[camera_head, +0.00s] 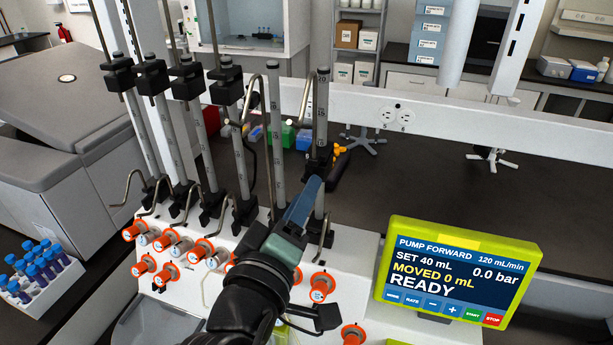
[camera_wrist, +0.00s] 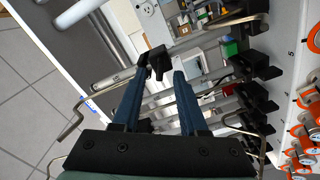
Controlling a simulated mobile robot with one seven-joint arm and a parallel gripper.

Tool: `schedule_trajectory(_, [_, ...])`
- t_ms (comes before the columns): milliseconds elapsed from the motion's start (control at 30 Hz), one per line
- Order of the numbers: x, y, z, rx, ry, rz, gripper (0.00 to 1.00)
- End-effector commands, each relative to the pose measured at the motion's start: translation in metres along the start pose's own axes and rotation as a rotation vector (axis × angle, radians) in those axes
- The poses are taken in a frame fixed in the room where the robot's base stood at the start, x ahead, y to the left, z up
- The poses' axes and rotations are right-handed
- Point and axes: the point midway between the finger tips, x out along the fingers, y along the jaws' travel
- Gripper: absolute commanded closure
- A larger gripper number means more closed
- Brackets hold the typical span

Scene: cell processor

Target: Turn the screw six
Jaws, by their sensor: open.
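A row of upright graduated columns stands on the white cell processor. The rightmost column (camera_head: 321,110) has a black clamp (camera_head: 318,160) low on it, just above my gripper's tips; which part of it is screw six I cannot tell. My gripper (camera_head: 310,188) has blue fingers that point up toward this clamp. In the wrist view my gripper (camera_wrist: 161,72) is open, with its two blue fingers apart. A black clamp part (camera_wrist: 158,60) shows in line with the gap between the fingertips. Whether either finger touches it I cannot tell.
Orange-ringed valve knobs (camera_head: 321,286) cover the white panel around my arm. A lime-framed screen (camera_head: 457,270) reading READY stands to the right. Thin bent metal tubes (camera_head: 252,92) hang between the columns. A dark bench (camera_head: 470,180) lies behind.

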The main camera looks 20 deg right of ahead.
Motion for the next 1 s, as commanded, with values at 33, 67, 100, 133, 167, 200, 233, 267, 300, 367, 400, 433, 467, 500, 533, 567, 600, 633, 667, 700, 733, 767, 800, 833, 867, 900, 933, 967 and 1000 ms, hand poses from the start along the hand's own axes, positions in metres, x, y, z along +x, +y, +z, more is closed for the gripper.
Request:
schedule_trajectory(33, [0.007,0.002,-0.001,0.0,-0.002,0.001,0.57])
schedule_trajectory(67, [0.01,0.002,-0.001,0.0,-0.001,0.001,0.57])
schedule_trajectory(100, [0.013,0.002,-0.001,0.0,-0.001,0.001,0.57])
schedule_trajectory(133, [0.016,0.001,-0.001,-0.001,-0.001,0.0,0.57])
schedule_trajectory(167, [0.017,0.001,-0.001,0.0,0.0,0.001,0.57])
schedule_trajectory(200, [0.019,0.001,-0.001,0.0,0.0,0.001,0.57])
schedule_trajectory(233, [0.02,0.001,-0.001,0.0,0.001,0.001,0.57])
schedule_trajectory(267, [0.021,0.0,0.0,0.0,0.0,0.0,0.57])
schedule_trajectory(300, [0.021,0.0,0.0,0.0,0.0,0.0,0.57])
schedule_trajectory(367, [0.022,0.0,0.0,0.0,0.001,0.0,0.57])
schedule_trajectory(400, [0.022,0.0,0.0,0.0,0.001,0.0,0.57])
schedule_trajectory(433, [0.022,0.0,0.0,0.0,0.001,0.0,0.57])
schedule_trajectory(467, [0.021,0.0,0.0,0.0,0.001,0.0,0.57])
schedule_trajectory(500, [0.021,0.0,0.0,0.0,0.001,0.0,0.57])
schedule_trajectory(533, [0.021,0.0,0.0,0.0,0.001,0.0,0.59])
schedule_trajectory(567, [0.021,0.0,0.0,0.0,0.001,0.0,0.65])
schedule_trajectory(600, [0.021,0.0,0.0,0.0,0.001,0.0,0.72])
schedule_trajectory(633, [0.021,0.0,0.0,0.0,0.001,0.001,0.77])
schedule_trajectory(667, [0.021,0.0,0.0,0.0,0.001,0.0,0.83])
schedule_trajectory(700, [0.021,0.0,0.0,0.0,0.001,0.0,0.9])
schedule_trajectory(733, [0.021,0.0,0.0,0.0,0.001,0.0,0.95])
schedule_trajectory(767, [0.021,0.0,0.0,0.0,0.001,0.0,1.0])
schedule_trajectory(800, [0.021,0.0,0.0,0.0,0.001,0.0,1.0])
schedule_trajectory(833, [0.021,0.0,0.0,0.0,0.001,0.0,1.0])
schedule_trajectory(867, [0.021,0.0,0.0,0.0,0.001,0.0,1.0])
schedule_trajectory(900, [0.021,0.0,0.0,0.0,0.001,0.0,1.0])
schedule_trajectory(933, [0.021,0.0,0.0,0.0,0.001,0.001,1.0])
schedule_trajectory(967, [0.021,0.0,0.0,0.0,0.001,0.0,1.0])
schedule_trajectory(1000, [0.021,0.0,0.0,0.0,0.001,0.001,1.0])
